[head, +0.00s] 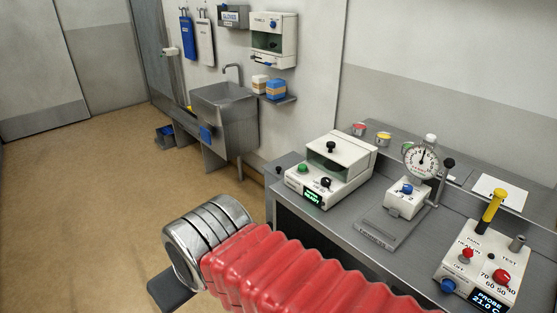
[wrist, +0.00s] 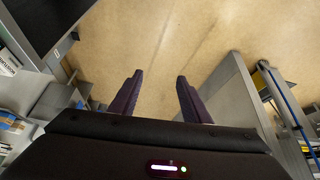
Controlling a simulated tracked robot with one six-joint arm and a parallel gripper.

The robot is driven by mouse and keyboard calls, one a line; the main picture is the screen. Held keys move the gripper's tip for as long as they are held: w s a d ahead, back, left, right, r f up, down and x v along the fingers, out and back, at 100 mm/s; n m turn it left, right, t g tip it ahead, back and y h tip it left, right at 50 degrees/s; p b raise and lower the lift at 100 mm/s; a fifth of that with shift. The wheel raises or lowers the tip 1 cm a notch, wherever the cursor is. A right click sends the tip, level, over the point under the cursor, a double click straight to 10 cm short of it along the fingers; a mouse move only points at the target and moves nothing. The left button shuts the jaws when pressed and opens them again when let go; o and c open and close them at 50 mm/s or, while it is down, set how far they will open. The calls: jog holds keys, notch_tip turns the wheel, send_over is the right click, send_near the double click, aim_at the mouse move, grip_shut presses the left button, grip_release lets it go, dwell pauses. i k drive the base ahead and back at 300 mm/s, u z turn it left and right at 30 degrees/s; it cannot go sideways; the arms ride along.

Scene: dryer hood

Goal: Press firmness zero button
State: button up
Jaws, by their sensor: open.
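A dial gauge (head: 421,160) stands upright on the grey bench at the right of the head view. A small white box (head: 404,199) with a blue button (head: 407,189) on top sits beside its stand. The labels on this box are too small to read, so I cannot confirm that the blue button is the firmness zero button. My gripper (wrist: 159,97) shows in the wrist view with its two dark fingers apart and nothing between them. It hangs over the tan floor, away from the gauge, which the wrist view does not show. I cannot make out the gripper in the head view.
A white box with a lidded chamber (head: 340,160) stands left of the gauge. A control box (head: 484,262) with red knobs and a yellow-handled probe (head: 490,211) stands to its right. Small tins line the bench's back. A sink (head: 224,108) is farther left; the floor (head: 90,220) is open.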

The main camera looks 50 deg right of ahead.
aim_at(429, 138)
jog(key=z, duration=2.55)
